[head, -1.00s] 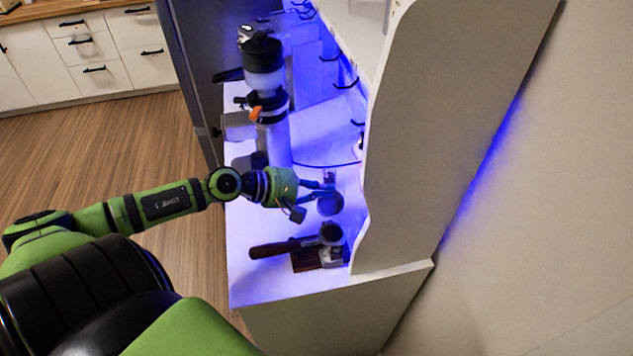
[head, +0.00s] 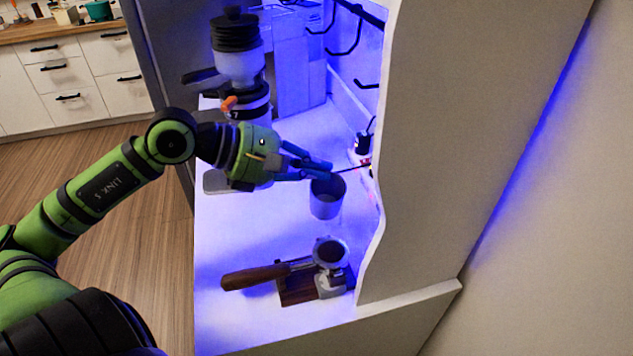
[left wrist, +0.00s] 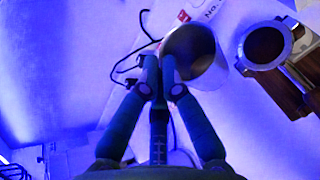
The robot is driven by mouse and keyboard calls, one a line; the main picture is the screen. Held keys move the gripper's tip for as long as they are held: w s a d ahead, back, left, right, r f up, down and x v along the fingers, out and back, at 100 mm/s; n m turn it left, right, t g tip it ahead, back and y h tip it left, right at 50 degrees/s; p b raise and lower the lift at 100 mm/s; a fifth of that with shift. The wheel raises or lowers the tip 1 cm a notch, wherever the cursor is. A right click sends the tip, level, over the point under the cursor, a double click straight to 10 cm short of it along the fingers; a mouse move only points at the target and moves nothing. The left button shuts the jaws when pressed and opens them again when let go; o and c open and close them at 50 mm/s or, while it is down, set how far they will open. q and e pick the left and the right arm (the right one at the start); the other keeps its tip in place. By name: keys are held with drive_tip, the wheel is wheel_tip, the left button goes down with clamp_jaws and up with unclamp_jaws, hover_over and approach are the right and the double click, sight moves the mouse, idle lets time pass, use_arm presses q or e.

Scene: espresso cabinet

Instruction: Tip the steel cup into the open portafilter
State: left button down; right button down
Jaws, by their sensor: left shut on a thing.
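The steel cup (head: 326,199) is held at its rim by my left gripper (head: 325,172), whose fingers are shut on it. The cup looks roughly upright, behind the portafilter in the head view. In the left wrist view, the cup (left wrist: 196,58) is at the fingertips (left wrist: 159,85) and its open mouth shows; its contents are hard to make out. The open portafilter (head: 331,252) rests on its stand with its brown wooden handle (head: 250,277) pointing left. Its round basket looks dark inside. In the left wrist view the portafilter (left wrist: 266,44) is right of the cup, apart from it.
A grinder (head: 238,65) stands at the back left of the white counter (head: 235,318). A tall side panel (head: 450,120) closes off the right. Black hooks (head: 345,38) hang on the back wall. A dark cable (left wrist: 135,62) lies near the cup. The counter's front left is clear.

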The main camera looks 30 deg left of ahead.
sight(314, 184)
use_arm(q)
drive_tip(key=shift+s+f, duration=0.1)
drive_tip(key=shift+f, duration=0.05)
drive_tip(key=shift+f+n+p, duration=0.2)
drive_tip(key=shift+n+p, duration=0.1)
drive_tip(key=shift+n, duration=0.1)
drive_tip(key=shift+a+f+n+g+h, duration=0.15)
drive_tip(key=shift+f+n+g+h, duration=0.4)
drive_tip(key=shift+f, duration=0.75)
